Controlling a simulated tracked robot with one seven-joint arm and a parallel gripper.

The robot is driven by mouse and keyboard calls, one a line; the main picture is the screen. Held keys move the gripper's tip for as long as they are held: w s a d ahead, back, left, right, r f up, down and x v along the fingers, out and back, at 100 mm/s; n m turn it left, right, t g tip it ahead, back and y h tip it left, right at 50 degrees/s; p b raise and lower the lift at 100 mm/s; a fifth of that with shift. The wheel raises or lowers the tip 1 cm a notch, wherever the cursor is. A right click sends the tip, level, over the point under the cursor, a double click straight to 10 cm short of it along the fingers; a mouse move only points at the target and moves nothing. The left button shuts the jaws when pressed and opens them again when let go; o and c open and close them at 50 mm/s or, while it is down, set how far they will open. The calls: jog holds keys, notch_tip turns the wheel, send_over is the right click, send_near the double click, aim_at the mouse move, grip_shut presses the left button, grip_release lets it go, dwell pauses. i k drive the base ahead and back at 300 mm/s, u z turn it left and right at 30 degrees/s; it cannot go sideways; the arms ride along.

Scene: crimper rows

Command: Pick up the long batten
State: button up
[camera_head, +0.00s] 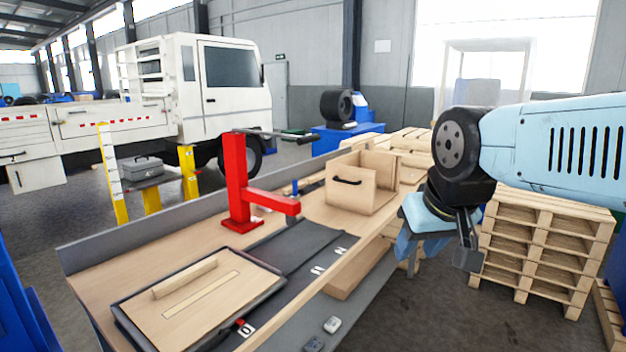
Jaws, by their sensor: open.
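A long pale wooden batten (184,278) lies on a wooden board in a dark-rimmed tray (262,301), at the near left of the workbench. Beside it, on its near side, a long narrow rectangle (201,295) is outlined on the board; I cannot tell if it is a slot or a flat piece. My gripper (441,258) hangs at the right, beyond the bench's right edge and well away from the batten. It is open, and I see nothing between its fingers.
A red press (239,190) with a lever stands mid-bench behind the tray. A wooden box with a black handle (352,190) stands farther right. A dark mat (301,243) marked with numbers lies between. Pallets (541,250) are stacked at the right.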

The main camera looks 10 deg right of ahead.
aim_at(321, 176)
jog(key=u, duration=0.05)
jog(key=k, duration=0.6)
jog(key=z, duration=0.35)
jog(key=i, duration=1.6)
jog(key=u, duration=0.25)
jog(key=k, duration=0.6)
jog(key=z, duration=0.3)
jog(key=i, duration=0.7)
jog(key=z, duration=0.8)
jog(key=i, duration=1.95)
jog(key=u, duration=0.65)
